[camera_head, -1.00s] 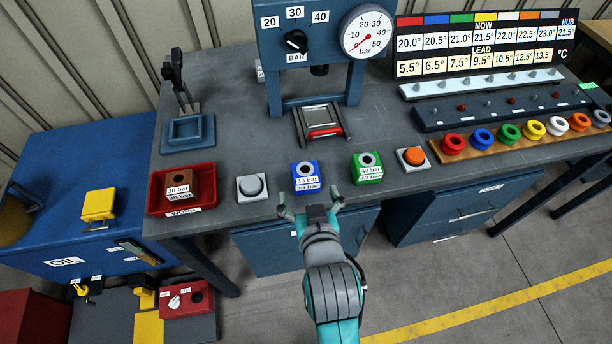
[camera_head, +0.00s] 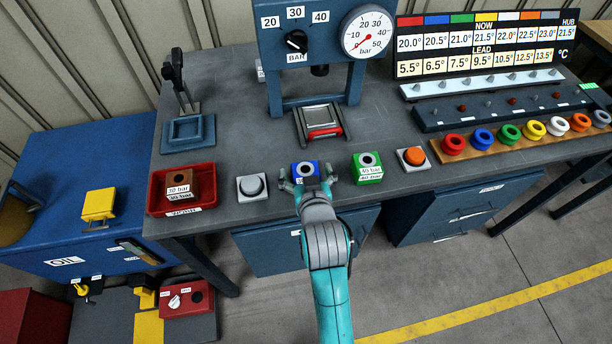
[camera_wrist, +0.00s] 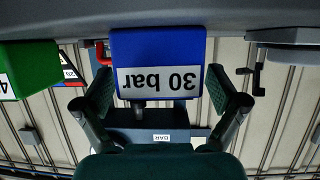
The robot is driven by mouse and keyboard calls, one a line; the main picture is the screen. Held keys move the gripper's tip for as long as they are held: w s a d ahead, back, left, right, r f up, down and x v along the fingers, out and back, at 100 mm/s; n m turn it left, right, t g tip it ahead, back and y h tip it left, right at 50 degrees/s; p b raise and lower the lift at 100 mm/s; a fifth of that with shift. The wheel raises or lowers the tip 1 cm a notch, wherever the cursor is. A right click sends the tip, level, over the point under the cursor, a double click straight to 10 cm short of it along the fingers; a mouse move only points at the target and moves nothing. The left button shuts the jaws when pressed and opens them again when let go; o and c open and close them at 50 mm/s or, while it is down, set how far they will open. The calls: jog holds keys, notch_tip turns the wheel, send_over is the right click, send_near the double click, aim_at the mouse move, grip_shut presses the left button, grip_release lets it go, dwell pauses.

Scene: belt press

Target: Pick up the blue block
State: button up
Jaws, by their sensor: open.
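The blue block (camera_head: 305,169) stands on the grey bench near its front edge, its label partly hidden by my gripper in the head view. In the wrist view the blue block (camera_wrist: 157,52) appears upside down with a "30 bar" label. My gripper (camera_head: 307,183) is open, with one finger on each side of the block. In the wrist view my gripper's two pads (camera_wrist: 164,92) flank the block's lower part, with a small gap showing at each side. I cannot tell whether either pad touches it.
A green block (camera_head: 367,168) stands to the right and a grey button (camera_head: 252,187) to the left. An orange button (camera_head: 411,158) is further right. The press (camera_head: 318,122) stands behind.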

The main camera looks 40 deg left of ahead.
aim_at(306, 172)
jog(key=shift+c, duration=0.3)
jog(key=shift+r, duration=0.1)
grip_shut()
jog(key=shift+r, duration=5.05)
